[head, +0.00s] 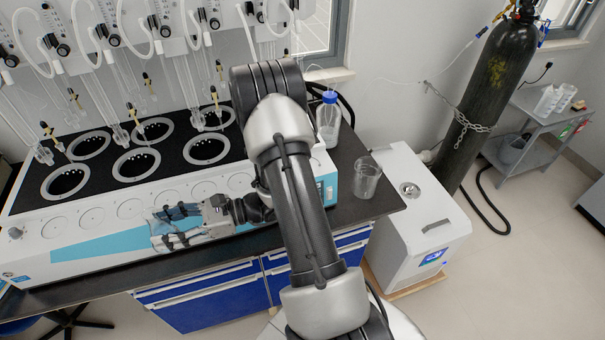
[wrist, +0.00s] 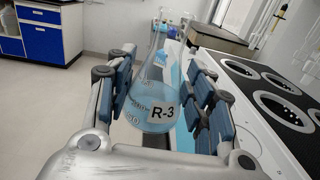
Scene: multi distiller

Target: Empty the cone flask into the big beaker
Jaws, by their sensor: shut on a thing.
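The cone flask (wrist: 148,112) is clear glass with a label reading R-3, and it shows in the wrist view between my fingers. Its wide base is nearest the camera and its neck points away, toward the top of the picture. The big beaker (head: 367,178) is clear glass and stands upright on the right end of the dark bench, well right of my gripper.
The white distiller (head: 95,225) with several round wells fills the bench's left, glass tubes hanging above. A blue-capped bottle (head: 328,122) stands behind the beaker. A white floor unit (head: 420,215) and a chained black gas cylinder (head: 497,85) are at the right.

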